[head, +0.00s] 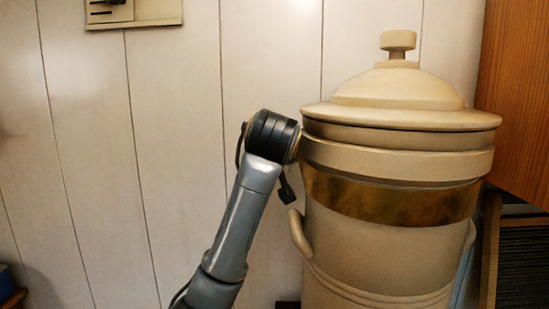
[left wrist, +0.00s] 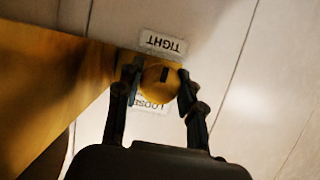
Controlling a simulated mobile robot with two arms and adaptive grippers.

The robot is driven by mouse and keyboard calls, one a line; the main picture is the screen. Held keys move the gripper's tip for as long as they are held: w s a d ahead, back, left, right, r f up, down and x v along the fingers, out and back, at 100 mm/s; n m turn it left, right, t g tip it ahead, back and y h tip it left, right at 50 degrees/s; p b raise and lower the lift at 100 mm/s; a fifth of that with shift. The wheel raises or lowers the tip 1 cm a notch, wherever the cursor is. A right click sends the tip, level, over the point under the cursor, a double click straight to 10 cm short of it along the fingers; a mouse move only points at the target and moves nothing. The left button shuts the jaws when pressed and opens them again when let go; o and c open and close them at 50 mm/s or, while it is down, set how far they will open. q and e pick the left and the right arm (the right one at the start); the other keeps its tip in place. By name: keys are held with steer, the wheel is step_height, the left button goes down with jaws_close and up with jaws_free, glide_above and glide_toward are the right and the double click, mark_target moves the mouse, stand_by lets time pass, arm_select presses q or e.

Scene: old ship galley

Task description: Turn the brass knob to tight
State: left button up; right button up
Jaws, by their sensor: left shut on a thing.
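The round brass knob (left wrist: 153,88) shows in the left wrist view, against the pale wall. A dark mark on its face lies on the side toward the TIGHT label (left wrist: 163,44), which reads upside down. The LOOSE label (left wrist: 152,106) is on the opposite side, partly covered by the knob. My left gripper (left wrist: 157,72) is shut on the knob, one finger on each side. In the head view the knob and the left gripper's fingers are hidden behind the cream urn; only my left arm shows. My right gripper is in neither view.
The large lidded urn (head: 380,250) with a brass band stands close to the right of my left arm. A wooden cabinet (head: 520,90) is at the far right. A broad yellow-brown surface (left wrist: 45,90) fills the left of the wrist view, close to the gripper.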

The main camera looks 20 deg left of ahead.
arm_select(q)
steer(key=o, duration=1.2)
steer(key=shift+s+d+r, duration=0.1)
steer(key=shift+s, duration=0.1)
steer(key=v, duration=0.7)
steer(key=shift+w, duration=0.1)
